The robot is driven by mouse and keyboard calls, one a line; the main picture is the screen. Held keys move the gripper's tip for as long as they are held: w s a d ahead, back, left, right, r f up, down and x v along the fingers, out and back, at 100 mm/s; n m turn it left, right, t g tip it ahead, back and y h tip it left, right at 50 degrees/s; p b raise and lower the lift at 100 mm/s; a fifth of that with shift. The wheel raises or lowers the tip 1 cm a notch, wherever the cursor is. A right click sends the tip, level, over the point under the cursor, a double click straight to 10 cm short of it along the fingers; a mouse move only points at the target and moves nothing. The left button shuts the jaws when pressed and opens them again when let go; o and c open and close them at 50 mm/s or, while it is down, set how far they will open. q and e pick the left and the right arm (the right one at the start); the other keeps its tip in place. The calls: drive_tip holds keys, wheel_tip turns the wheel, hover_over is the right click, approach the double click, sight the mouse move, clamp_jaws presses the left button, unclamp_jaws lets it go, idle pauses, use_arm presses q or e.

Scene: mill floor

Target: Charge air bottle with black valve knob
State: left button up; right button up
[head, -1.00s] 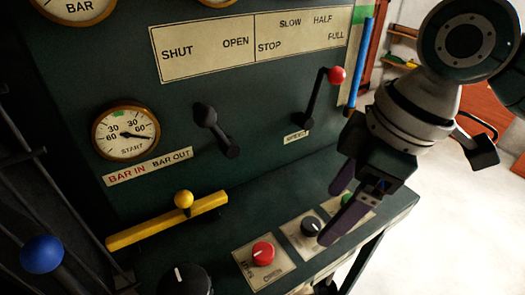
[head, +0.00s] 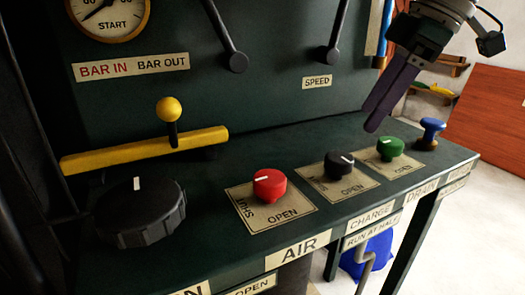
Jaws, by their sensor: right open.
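The black valve knob (head: 340,164) sits on a cream plate on the bench top, between a red knob (head: 269,186) and a green knob (head: 390,148). My left gripper is out of view. No air bottle can be made out for certain.
A large black handwheel (head: 138,212) and a yellow bar (head: 145,150) with a ball-topped lever are at the left. A START gauge (head: 109,12) and two black levers are on the panel. A blue knob (head: 432,130) stands at the bench's right end.

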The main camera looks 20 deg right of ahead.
sight(340, 156)
drive_tip(key=b+x, duration=0.2)
drive_tip(key=x, duration=0.7)
